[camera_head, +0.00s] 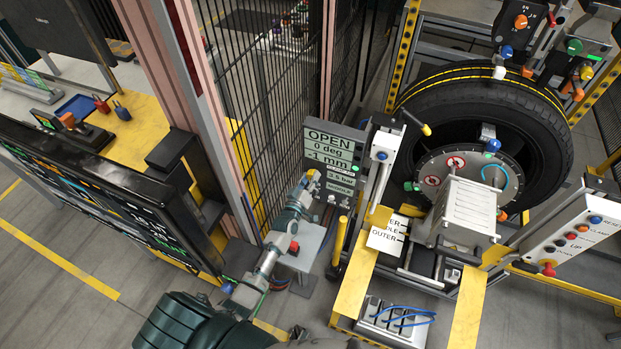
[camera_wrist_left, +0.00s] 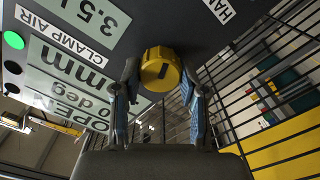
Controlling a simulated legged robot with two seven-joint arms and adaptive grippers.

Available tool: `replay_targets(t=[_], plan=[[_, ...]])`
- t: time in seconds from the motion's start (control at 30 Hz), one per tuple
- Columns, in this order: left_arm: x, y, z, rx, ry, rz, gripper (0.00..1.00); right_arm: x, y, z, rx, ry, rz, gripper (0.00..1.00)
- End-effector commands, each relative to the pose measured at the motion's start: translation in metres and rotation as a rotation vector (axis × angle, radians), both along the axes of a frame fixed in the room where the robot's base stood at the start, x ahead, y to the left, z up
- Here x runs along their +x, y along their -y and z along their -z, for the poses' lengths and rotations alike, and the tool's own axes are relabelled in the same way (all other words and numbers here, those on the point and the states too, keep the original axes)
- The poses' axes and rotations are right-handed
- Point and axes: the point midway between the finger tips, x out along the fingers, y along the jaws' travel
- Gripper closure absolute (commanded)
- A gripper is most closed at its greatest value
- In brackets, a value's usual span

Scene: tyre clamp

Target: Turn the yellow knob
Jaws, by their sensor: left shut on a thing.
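The yellow knob (camera_wrist_left: 160,72) is on the face of a grey display panel (camera_wrist_left: 150,20), with a dark slot mark on its front. In the wrist view my left gripper (camera_wrist_left: 158,84) has one finger on each side of the knob and is shut on it. In the head view my left arm reaches up from the bottom, and the gripper (camera_head: 307,182) is at the lower left of the panel (camera_head: 335,148). There the knob is mostly hidden by the gripper. The panel reads OPEN, 0 deg, -1 mm. My right gripper is not in view.
A black mesh fence (camera_head: 262,90) stands close behind and left of the panel. To the right is the clamp machine with a large tyre (camera_head: 540,128) and a grey block (camera_head: 468,208). A button box (camera_head: 570,235) is at far right. A dark monitor (camera_head: 110,200) is at left.

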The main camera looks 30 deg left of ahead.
Motion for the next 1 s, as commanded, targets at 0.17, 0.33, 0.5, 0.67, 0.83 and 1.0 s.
replay_targets(t=[0.17, 0.33, 0.5, 0.67, 0.83, 1.0], plan=[[0.000, -0.001, 0.000, 0.003, 0.000, -0.001, 0.93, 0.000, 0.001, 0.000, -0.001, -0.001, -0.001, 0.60], [0.000, -0.001, 0.000, 0.004, 0.000, -0.001, 0.33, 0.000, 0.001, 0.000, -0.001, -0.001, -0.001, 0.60], [0.000, -0.001, 0.000, 0.005, 0.000, -0.001, 0.33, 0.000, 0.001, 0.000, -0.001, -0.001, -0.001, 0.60], [-0.004, 0.000, 0.001, 0.004, -0.001, -0.001, 0.33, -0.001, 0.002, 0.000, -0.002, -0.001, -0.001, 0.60], [-0.031, 0.001, 0.002, 0.005, -0.002, 0.000, 0.33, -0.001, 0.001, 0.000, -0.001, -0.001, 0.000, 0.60], [-0.071, 0.003, 0.002, 0.005, -0.004, -0.001, 0.33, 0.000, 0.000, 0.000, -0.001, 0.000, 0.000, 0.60]])
